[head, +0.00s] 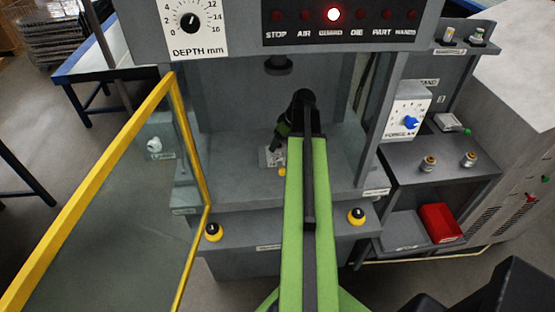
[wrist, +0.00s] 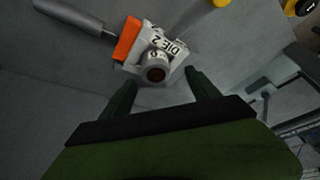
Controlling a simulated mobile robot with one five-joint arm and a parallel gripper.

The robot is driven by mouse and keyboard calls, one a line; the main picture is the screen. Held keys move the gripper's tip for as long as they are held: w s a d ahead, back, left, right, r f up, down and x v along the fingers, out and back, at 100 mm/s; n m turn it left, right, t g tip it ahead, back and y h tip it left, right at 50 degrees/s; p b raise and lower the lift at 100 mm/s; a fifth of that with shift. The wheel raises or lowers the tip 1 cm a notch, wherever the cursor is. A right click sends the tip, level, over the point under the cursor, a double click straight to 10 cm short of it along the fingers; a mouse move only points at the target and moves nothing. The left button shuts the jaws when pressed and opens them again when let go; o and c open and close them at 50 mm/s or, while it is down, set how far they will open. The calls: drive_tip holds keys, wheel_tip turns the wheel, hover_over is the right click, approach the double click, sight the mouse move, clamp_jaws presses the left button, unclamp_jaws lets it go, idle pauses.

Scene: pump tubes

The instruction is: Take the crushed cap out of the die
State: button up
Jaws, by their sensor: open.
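A pale die block marked DIE 2 (wrist: 172,46) sits on the grey press bed in the wrist view, with an orange part on one side. A short grey metal cylinder with a dark reddish centre, apparently the cap (wrist: 155,70), is seated in the die. My gripper (wrist: 160,79) is open, its two dark green fingers apart on either side of the cap's near end; I cannot tell whether they touch it. In the head view the die (head: 269,157) shows beside my gripper (head: 277,147), and my arm hides part of that area.
The yellow-framed guard door (head: 189,130) stands open at left. The press ram (head: 279,66) hangs above the bed. The GUARD lamp (head: 334,15) is lit. A red bin (head: 440,223) and two brass-coloured fittings (head: 428,163) sit on the right-hand shelves.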

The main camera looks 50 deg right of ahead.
sight(279, 146)
drive_tip(key=b+x, duration=0.5)
drive_tip(key=shift+d+f, duration=0.25)
drive_tip(key=shift+d, duration=0.1)
drive_tip(key=shift+r, duration=0.2)
clamp_jaws()
